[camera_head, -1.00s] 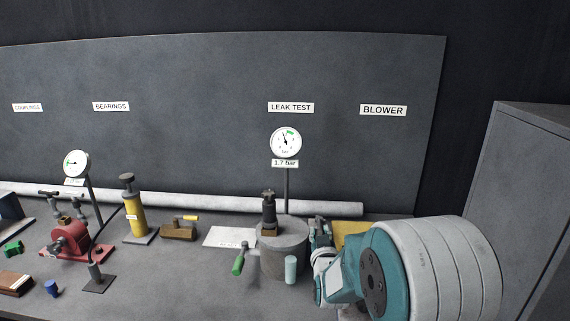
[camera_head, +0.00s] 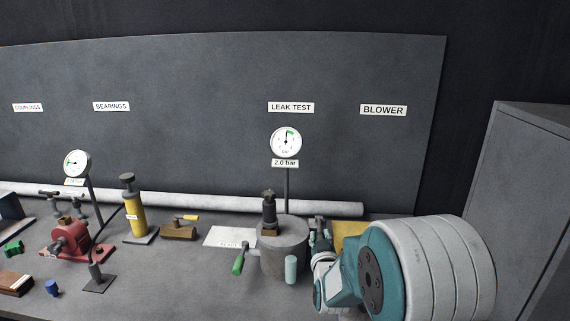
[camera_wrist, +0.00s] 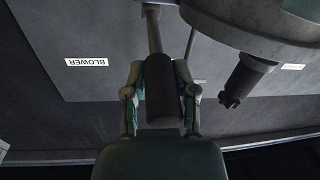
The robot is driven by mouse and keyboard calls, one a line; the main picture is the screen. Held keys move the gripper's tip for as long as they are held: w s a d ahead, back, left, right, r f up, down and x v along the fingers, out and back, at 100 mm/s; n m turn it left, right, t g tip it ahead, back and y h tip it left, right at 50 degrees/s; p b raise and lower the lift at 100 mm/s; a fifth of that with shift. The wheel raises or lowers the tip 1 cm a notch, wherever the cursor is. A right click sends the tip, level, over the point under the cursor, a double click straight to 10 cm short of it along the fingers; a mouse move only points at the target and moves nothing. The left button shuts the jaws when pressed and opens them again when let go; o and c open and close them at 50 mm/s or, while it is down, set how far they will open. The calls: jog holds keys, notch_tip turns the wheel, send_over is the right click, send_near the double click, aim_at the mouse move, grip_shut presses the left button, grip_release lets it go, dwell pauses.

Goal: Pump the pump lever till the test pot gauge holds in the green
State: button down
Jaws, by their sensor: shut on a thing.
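The test pot (camera_head: 272,253) is a grey round vessel on the bench under the LEAK TEST sign. Its gauge (camera_head: 286,142) stands on a post above; the readout says 2.0 bar and the needle points nearly straight up, near the left edge of the green band. My gripper (camera_head: 320,240) is at the pot's right side. In the wrist view my gripper (camera_wrist: 161,92) is shut on the dark grip of the pump lever (camera_wrist: 160,82), a finger on each side. The lever's rod runs up from the grip. The pot's rim (camera_wrist: 245,35) is at upper right there.
A green-handled crank (camera_head: 238,264) sticks out left of the pot, and a pale cylinder (camera_head: 291,269) stands at its front. A white sheet (camera_head: 228,237), a yellow pump (camera_head: 135,215) and a red machine (camera_head: 70,241) are further left. A grey cabinet (camera_head: 520,200) stands at right.

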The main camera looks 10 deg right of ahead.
jog(key=r, duration=0.1)
jog(key=w+r, duration=0.1)
jog(key=r, duration=0.2)
jog(key=shift+w+d, duration=0.1)
jog(key=shift+w, duration=0.15)
jog(key=shift+w+d+r, duration=0.1)
jog(key=shift+w+r, duration=0.15)
jog(key=shift+r, duration=0.1)
jog(key=shift+f, duration=0.1)
jog(key=shift+s+a+f, duration=0.1)
jog(key=shift+s+f, duration=0.25)
jog(key=shift+f, duration=0.45)
jog(key=shift+s+a+f, duration=0.1)
jog(key=shift+s+f, duration=0.25)
jog(key=shift+f, duration=0.45)
jog(key=w+r, duration=0.2)
jog(key=r, duration=0.1)
jog(key=shift+d+r, duration=0.2)
jog(key=shift+r, duration=0.1)
